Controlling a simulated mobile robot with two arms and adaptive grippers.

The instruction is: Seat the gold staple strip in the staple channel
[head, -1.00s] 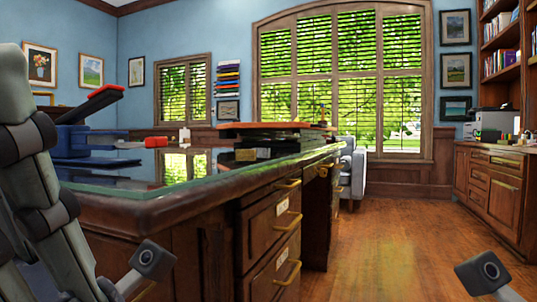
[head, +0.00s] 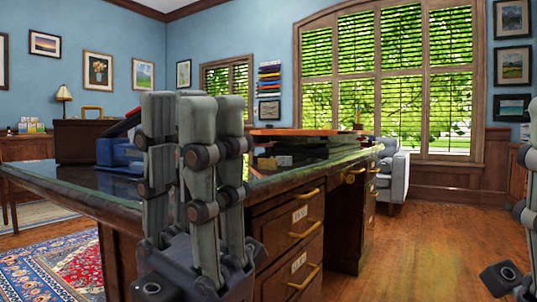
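A blue stapler (head: 113,155) with a raised, tilted arm, dark with red on it, stands on the left part of the desk top. My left gripper (head: 190,100) stands in front of it and hides its right side. The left gripper's long grey fingers point straight up, apart lower down, with nothing seen between them; it looks open and empty. My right gripper (head: 522,215) is cut off by the right edge, so its opening cannot be told. I cannot make out the gold staple strip or the inside of the staple channel.
The wooden desk (head: 285,205) has a glass top and drawers with brass handles. A flat orange-topped stack (head: 290,140) lies farther back on it. A grey armchair (head: 393,175) stands beyond. The wooden floor (head: 425,250) to the right is clear; a patterned rug (head: 65,265) lies left.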

